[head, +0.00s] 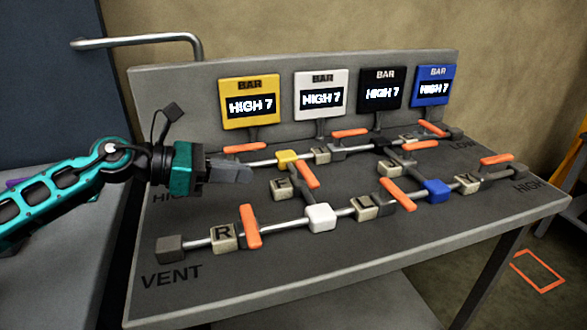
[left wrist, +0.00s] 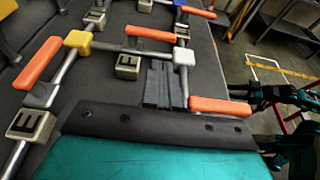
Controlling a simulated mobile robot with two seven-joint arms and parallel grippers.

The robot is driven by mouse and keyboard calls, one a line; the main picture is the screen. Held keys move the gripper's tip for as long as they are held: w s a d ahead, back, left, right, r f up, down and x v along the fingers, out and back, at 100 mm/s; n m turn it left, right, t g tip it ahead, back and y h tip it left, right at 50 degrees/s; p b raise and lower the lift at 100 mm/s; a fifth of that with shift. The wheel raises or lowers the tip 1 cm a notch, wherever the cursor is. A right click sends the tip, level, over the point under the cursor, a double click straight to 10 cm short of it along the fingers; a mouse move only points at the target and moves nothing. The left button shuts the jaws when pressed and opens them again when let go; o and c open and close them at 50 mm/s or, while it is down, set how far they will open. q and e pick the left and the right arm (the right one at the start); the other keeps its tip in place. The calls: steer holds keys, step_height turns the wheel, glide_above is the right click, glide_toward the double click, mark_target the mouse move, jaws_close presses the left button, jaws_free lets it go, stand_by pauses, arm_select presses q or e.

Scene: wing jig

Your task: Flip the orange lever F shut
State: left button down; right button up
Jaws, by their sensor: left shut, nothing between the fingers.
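The orange lever F (head: 308,174) sits by the pale block marked F (head: 281,188), on the short pipe between the yellow joint (head: 287,157) and the white joint (head: 320,217). The lever lies roughly along this pipe. In the left wrist view lever F (left wrist: 152,33) is beyond the fingertips, with its block (left wrist: 128,65) beside it. My left gripper (head: 245,174) is shut and empty, left of the F block and apart from the lever. Its fingers also show in the left wrist view (left wrist: 157,85).
Several more levers and pipes fill the grey board (head: 330,270). Four displays, including a yellow one (head: 250,102), stand at the back, reading HIGH 7.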

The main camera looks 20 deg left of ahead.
mark_target(306, 180)
arm_select(q)
steer(key=p+x, duration=0.1)
steer(key=x, duration=0.8)
steer(key=shift+s+d+r+p, duration=0.1)
steer(key=shift+p, duration=0.2)
steer(key=shift+w+d+f, duration=0.2)
steer(key=shift+w+d, duration=0.05)
steer(key=shift+d, duration=0.1)
arm_select(e)
steer(key=shift+s+d+r, duration=0.15)
steer(key=shift+s+d, duration=0.25)
arm_select(q)
steer(key=shift+d, duration=0.1)
arm_select(e)
steer(key=shift+a+r, duration=0.1)
steer(key=shift+r, duration=0.05)
